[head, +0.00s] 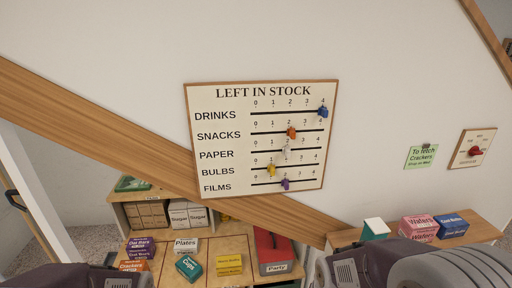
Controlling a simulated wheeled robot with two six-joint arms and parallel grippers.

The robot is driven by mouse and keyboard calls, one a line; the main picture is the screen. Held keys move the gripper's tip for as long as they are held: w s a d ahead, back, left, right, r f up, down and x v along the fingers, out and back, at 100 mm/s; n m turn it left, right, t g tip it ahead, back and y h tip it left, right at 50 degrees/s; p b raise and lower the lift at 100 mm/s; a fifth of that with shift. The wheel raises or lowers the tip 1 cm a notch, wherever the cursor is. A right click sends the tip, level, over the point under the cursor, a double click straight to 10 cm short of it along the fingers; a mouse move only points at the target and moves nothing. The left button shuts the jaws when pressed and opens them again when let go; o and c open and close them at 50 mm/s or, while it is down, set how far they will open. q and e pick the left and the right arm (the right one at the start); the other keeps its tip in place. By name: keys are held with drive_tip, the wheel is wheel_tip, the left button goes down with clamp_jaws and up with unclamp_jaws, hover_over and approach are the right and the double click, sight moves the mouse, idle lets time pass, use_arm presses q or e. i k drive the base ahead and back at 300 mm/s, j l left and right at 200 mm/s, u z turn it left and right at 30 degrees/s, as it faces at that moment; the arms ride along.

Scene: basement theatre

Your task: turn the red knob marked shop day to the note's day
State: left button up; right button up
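The red knob (475,151) sits on a small wood-framed panel (462,154) on the wall at the far right of the head view. Small labels stand around the knob, too small to read surely, and I cannot tell which one it points to. The green note (421,157) is clipped to the wall just left of the panel. It reads "To fetch", "Crackers" and a smaller last line that looks like "Shop on Wed". Parts of my two arms show along the bottom edge, well below the panel. The fingers of both grippers are not visible.
A "Left in stock" board (262,92) with coloured sliders hangs mid-wall. Below the panel, a wooden shelf (487,232) bears pink and blue boxes. Lower left, a wooden shelf top (213,248) holds several packets and a red Party box (272,252). A slanted wooden rail crosses the wall.

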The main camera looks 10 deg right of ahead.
sight(475, 151)
drive_tip(key=z, duration=1.85)
